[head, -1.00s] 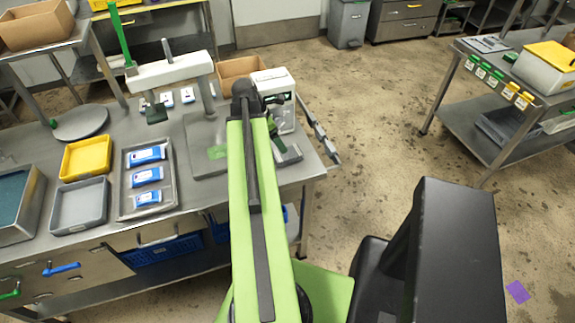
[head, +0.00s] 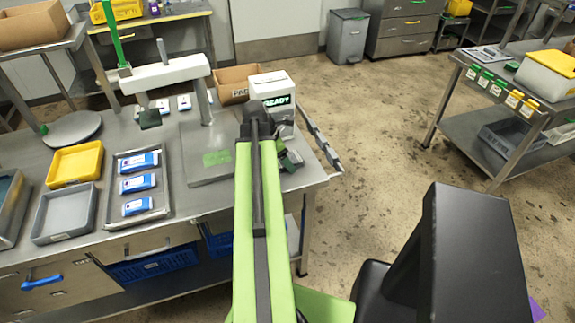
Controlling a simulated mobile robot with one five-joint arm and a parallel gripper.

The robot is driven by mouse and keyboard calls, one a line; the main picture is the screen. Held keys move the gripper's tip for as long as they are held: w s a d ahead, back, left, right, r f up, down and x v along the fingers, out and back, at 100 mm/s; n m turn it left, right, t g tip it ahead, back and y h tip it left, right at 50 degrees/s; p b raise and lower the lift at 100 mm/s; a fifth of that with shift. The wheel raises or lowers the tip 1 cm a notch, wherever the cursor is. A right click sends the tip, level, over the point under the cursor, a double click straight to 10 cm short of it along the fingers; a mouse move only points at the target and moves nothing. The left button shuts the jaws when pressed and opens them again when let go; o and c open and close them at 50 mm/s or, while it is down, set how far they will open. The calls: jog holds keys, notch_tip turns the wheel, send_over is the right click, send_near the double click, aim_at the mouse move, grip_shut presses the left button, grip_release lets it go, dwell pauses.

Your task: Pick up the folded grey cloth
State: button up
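I cannot make out a folded grey cloth for certain in the head view. My green arm reaches forward over the right end of the steel bench (head: 225,200) and covers part of it. A dark shape with green parts, seemingly my gripper (head: 287,156), shows just right of the arm at the bench's right end. Its fingers are too small and too much hidden to tell whether they are open or hold anything.
A white device (head: 270,88) reading READY stands by a cardboard box (head: 237,84). A grey tray (head: 166,206) holds blue-and-white packs. A yellow tray (head: 75,164) and a grey bin (head: 65,213) lie left. Open floor separates the bench from the right-hand table (head: 477,120).

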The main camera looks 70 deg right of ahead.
jog(key=c, duration=1.2)
